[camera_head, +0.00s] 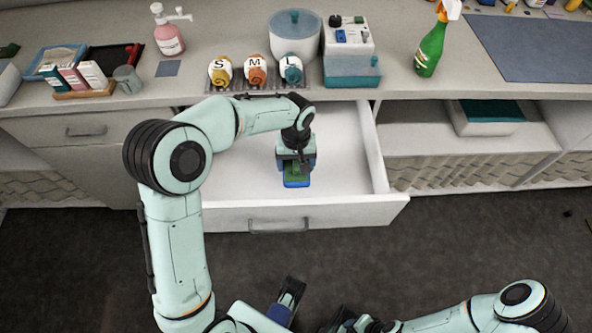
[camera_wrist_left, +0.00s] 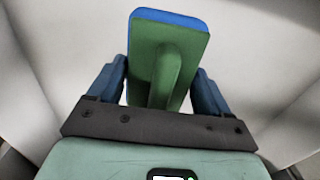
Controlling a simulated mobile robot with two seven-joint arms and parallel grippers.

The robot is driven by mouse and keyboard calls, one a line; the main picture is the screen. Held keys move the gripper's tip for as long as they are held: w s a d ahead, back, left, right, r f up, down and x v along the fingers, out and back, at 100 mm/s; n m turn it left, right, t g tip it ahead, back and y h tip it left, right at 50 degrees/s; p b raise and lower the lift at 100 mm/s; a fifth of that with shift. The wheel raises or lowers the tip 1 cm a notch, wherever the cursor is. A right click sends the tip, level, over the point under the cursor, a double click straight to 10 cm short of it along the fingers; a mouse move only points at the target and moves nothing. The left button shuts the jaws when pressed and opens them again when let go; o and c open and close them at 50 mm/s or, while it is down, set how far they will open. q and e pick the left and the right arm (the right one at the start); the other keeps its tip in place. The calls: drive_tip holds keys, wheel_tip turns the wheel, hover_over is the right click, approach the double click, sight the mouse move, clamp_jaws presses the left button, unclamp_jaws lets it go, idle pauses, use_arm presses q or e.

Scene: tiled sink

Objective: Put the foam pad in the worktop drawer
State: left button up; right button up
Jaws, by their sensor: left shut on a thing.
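The foam pad (camera_head: 296,181) is a green block with a raised green grip and a blue face. My left gripper (camera_head: 295,158) is shut on it and holds it over the open worktop drawer (camera_head: 240,185). In the left wrist view the pad (camera_wrist_left: 168,55) sits between the blue fingers of the left gripper (camera_wrist_left: 162,88), its blue edge at the far end. I cannot tell whether it touches the drawer floor. The drawer is white, pulled out, and looks otherwise empty. My right arm (camera_head: 520,300) is at the bottom right; its jaw state is unclear.
The worktop above holds S, M, L jars (camera_head: 256,72), a lidded bowl (camera_head: 296,38), a blue-grey box (camera_head: 350,65), a green spray bottle (camera_head: 432,50) and a pink soap bottle (camera_head: 168,38). An open shelf with a bin (camera_head: 487,115) is right of the drawer.

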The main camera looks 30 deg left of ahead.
use_arm(q)
drive_tip(key=shift+f+b, duration=0.3)
drive_tip(key=shift+f, duration=1.9)
drive_tip(key=shift+f, duration=0.1)
drive_tip(key=shift+f, duration=0.15)
drive_tip(key=o, duration=1)
drive_tip(key=shift+r, duration=0.2)
drive_tip(key=shift+r, duration=0.3)
wheel_tip(320, 180, up, 12)
drive_tip(key=shift+f+p, duration=0.25)
drive_tip(key=shift+p, duration=0.7)
